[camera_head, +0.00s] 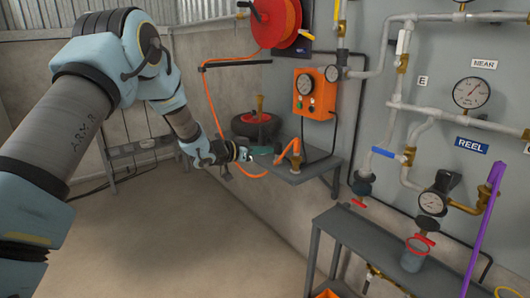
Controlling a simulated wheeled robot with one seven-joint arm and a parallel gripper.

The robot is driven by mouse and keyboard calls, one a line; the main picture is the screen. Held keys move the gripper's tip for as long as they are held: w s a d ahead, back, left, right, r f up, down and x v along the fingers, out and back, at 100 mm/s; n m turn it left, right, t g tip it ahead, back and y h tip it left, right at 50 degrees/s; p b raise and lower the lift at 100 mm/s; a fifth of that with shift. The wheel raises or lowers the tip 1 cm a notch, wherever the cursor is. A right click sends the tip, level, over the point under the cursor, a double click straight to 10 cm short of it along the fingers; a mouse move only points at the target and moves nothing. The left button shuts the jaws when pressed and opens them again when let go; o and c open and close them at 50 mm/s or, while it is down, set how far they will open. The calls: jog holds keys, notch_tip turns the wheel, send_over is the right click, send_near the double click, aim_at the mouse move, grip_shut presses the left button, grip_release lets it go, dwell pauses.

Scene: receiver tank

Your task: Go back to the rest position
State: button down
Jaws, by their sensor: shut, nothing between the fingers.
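My gripper (243,154) is at the end of my blue and grey arm, which reaches in from the left of the head view. It is near the left edge of a small grey wall shelf (300,176). The gripper is small in the picture and its fingers look closed, with nothing seen between them. An orange hose (213,105) hangs down from a red reel (275,22) and passes close to the gripper. I cannot tell whether the hose touches it.
An orange box with a gauge (314,94) is on the wall above the shelf. Pipes, a NEAR gauge (471,92) and valves line the right wall. A grey bench (375,236) stands at lower right, beside a purple bar (484,225). The floor (150,235) at lower left is clear.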

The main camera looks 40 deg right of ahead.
dwell(0.4)
jog(key=w+a+r+n+t+y, duration=0.2)
jog(key=w+a+n+t+y, duration=0.3)
jog(key=w+a, duration=0.8)
jog(key=w+a+n+t+y, duration=0.2)
jog(key=a+n+t+y, duration=0.15)
jog(key=a, duration=1.55)
jog(key=s+a+n+y, duration=0.4)
jog(key=a, duration=0.8)
jog(key=s+a+n+g+y, duration=0.2)
jog(key=s+a+n+g, duration=0.3)
jog(key=s+a, duration=1.1)
jog(key=s+g, duration=0.1)
jog(key=s, duration=0.2)
jog(key=shift+s+f, duration=0.15)
jog(key=shift+f, duration=0.25)
jog(key=shift+y, duration=0.25)
